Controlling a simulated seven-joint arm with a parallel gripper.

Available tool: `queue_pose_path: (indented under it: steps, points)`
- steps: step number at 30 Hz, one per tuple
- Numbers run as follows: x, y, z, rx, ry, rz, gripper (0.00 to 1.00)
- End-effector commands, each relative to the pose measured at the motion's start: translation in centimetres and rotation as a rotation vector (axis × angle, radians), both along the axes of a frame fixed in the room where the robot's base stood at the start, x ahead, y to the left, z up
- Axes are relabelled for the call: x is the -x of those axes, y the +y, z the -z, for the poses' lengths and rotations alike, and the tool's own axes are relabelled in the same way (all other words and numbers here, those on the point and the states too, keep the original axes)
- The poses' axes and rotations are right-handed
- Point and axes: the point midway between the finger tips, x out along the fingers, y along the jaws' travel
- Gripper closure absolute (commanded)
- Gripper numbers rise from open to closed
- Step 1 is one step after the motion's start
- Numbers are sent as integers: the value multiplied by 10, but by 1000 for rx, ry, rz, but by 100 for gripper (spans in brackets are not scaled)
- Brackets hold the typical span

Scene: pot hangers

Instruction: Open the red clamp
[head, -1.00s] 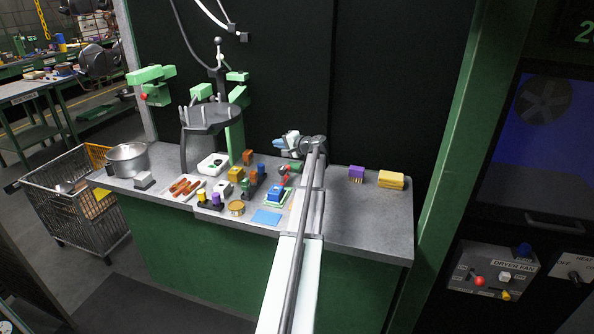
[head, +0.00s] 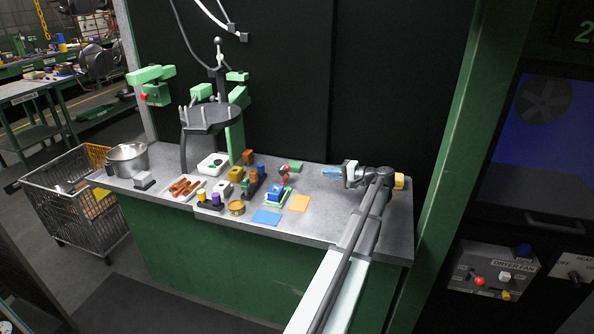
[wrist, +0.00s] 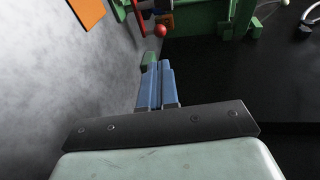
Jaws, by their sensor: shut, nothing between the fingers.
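A small red item (head: 284,175), perhaps the red clamp, stands among the small things at the middle of the bench; its jaws are too small to make out. In the wrist view a red ball (wrist: 160,30) and a red bar (wrist: 141,22) show beyond my fingertips. My gripper (head: 326,172) is over the right part of the bench, pointing left, to the right of the red item and apart from it. Its blue fingers (wrist: 156,68) are together with nothing between them.
A green block (head: 295,167) lies between the red item and my gripper. Orange (head: 300,203) and blue (head: 267,217) squares lie at the front. Several small items, a white tray (head: 184,188) and a pot (head: 128,158) fill the left. A yellow sponge (head: 399,181) shows behind my arm.

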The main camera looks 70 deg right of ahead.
Motion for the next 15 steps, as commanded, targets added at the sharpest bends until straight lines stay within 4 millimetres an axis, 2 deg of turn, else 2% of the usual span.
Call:
queue_pose_path:
  steps: [10, 15]
  points:
    - [-4, -1, 1, 0, 0, 0, 100]
    - [-21, -4, 4, 0, 0, -2, 100]
